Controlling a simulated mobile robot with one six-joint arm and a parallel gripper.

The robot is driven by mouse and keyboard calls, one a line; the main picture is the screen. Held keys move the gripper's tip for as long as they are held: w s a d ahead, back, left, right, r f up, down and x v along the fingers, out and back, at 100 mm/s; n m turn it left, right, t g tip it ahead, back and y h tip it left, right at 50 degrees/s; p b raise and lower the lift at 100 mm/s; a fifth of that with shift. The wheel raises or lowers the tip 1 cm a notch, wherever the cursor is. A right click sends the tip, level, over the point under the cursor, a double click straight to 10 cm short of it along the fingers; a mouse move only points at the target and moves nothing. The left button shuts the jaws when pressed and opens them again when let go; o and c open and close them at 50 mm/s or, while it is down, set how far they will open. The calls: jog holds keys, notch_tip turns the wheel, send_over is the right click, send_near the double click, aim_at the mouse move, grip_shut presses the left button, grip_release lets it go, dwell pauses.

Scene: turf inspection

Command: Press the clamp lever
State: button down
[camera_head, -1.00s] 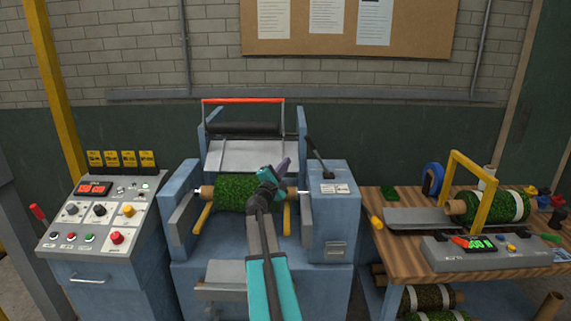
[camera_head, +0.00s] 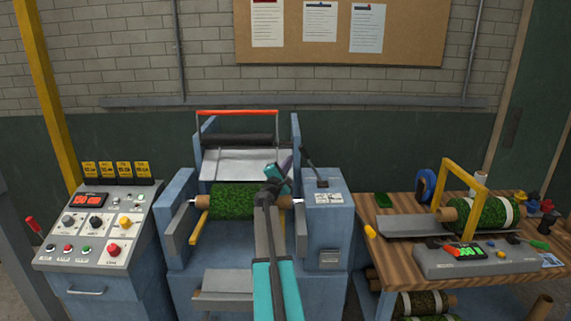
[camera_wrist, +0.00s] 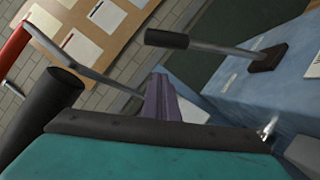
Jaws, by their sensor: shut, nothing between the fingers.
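The lever that looks like the clamp lever (camera_head: 313,168) has a black grip and a thin metal rod. It stands tilted to the left on top of the blue housing at the machine's right side. In the wrist view the lever (camera_wrist: 215,46) runs from its dark base at upper right to its black grip near the top middle. My gripper (camera_head: 287,162) has purple fingers, is shut and empty, and is just left of the grip. In the wrist view my gripper (camera_wrist: 162,98) sits below the grip, with a visible gap between them.
A green turf roll (camera_head: 232,201) lies in the blue machine behind my arm. A red bar handle (camera_head: 238,112) and black roller (camera_head: 240,140) are above it. A control console (camera_head: 100,225) stands left. A wooden table (camera_head: 400,258) with another turf roll stands right.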

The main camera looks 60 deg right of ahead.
aim_at(311, 164)
jog(key=shift+s+d+r+p, duration=0.25)
jog(key=shift+s+r+p, duration=0.2)
jog(key=shift+s, duration=0.25)
jog(key=shift+s+d+r+p, duration=0.3)
jog(key=shift+s+r, duration=0.1)
jog(key=shift+s, duration=0.3)
